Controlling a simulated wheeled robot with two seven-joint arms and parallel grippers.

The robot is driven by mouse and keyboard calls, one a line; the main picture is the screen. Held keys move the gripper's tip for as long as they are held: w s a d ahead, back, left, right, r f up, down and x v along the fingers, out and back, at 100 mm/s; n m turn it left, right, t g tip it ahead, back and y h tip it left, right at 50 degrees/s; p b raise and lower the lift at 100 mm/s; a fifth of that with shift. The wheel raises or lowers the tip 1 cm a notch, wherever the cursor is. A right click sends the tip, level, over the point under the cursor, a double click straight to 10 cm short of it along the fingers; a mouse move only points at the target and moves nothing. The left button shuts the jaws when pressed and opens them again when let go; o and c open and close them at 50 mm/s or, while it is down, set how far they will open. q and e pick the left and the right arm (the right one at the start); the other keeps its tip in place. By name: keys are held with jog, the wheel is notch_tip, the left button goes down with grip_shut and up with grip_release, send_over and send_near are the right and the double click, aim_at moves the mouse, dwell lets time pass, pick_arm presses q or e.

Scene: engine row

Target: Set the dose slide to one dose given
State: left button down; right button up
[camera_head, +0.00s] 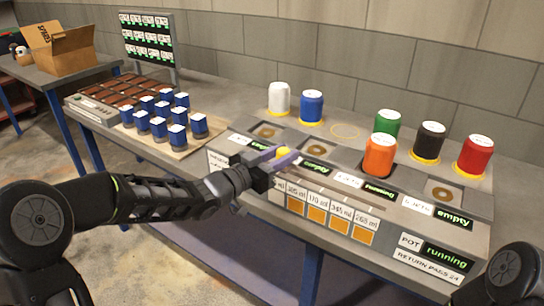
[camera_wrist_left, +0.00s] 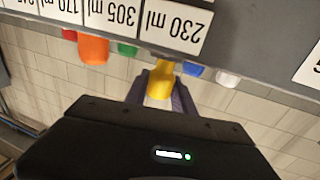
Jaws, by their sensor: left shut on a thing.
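The dose slide's yellow knob (camera_head: 283,153) stands at the front of the long counter, toward the left end of the slide track. My left gripper (camera_head: 284,159) is shut on this knob, with a grey-purple finger on each side. In the left wrist view the yellow knob (camera_wrist_left: 161,82) sits between the fingers of the left gripper (camera_wrist_left: 160,90), below the 230 ml label (camera_wrist_left: 178,24). The fingers and wrist hide part of the slide and some labels in the head view. My right gripper is outside both views.
Orange (camera_head: 380,154), green (camera_head: 387,124), black (camera_head: 429,140) and red (camera_head: 474,155) canisters stand behind the slide, with a white one (camera_head: 279,98) and a blue one (camera_head: 312,106) farther left. Several blue-and-white containers (camera_head: 158,128) stand on a board at left.

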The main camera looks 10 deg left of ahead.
pick_arm(q)
jog(key=c, duration=1.1)
grip_release()
jog(key=shift+o, duration=0.2)
jog(key=shift+a, duration=0.1)
jog(key=v, duration=0.7)
jog(key=shift+s, duration=0.35)
jog(key=shift+a, duration=0.2)
